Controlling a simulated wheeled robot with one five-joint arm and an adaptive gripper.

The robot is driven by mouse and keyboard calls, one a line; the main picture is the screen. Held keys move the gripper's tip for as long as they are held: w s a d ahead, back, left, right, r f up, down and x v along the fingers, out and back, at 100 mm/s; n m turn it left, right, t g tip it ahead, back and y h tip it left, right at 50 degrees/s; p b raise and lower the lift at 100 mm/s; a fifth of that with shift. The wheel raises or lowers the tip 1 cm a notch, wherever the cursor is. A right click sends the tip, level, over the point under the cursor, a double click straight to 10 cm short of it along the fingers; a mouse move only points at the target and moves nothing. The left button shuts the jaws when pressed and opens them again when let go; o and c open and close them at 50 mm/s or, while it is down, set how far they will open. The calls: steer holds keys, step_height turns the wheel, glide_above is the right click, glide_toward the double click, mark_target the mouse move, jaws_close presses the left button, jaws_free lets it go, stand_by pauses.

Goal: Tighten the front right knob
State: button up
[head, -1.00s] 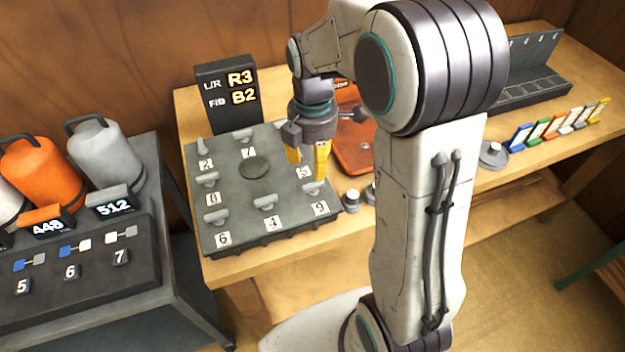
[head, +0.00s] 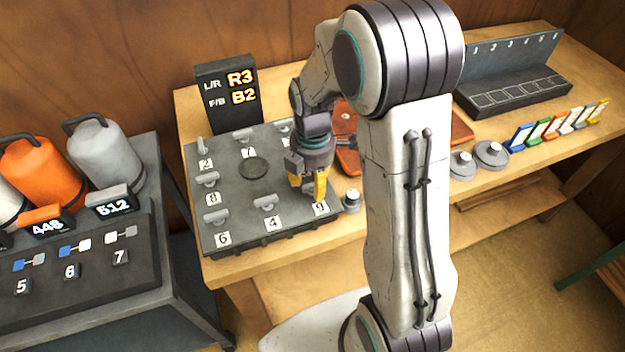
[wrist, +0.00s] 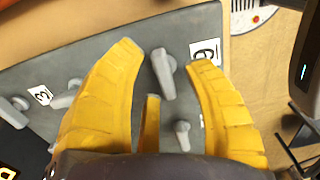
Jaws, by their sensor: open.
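The grey knob plate (head: 240,222) lies on the wooden bench with several lever knobs and number labels. The front right knob (wrist: 163,74) shows in the wrist view beside its label 9 (wrist: 205,52); in the head view my gripper mostly hides it, leaving the label (head: 320,209) visible. In the wrist view the knob lies between the two yellow fingers, with clear gaps on both sides. I cannot tell how far the fingertips are above the plate. A display (head: 228,95) behind the plate reads L/R R3 and F/B B2.
Neighbouring knobs stand close: one near label 4 (head: 266,203) and one nearer the palm (wrist: 182,135). A small round weight (head: 351,201) stands just right of the plate. Larger weights (head: 490,155) and coloured tags (head: 560,125) are farther right.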

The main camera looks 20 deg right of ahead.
steer(key=shift+c, duration=0.2)
jaws_close()
stand_by(0.5)
steer(key=m+b, duration=0.1)
steer(key=m, duration=0.4)
steer(key=shift+d+b, duration=0.15)
steer(key=shift+b, duration=0.15)
steer(key=m+b, duration=0.1)
steer(key=m, duration=0.3)
steer(key=shift+s, duration=0.1)
steer(key=m, duration=0.4)
steer(key=shift+s+d+m+b, duration=0.1)
steer(key=shift+m+b, duration=0.3)
steer(key=shift+s+m, duration=0.1)
steer(key=shift+m, duration=1.9)
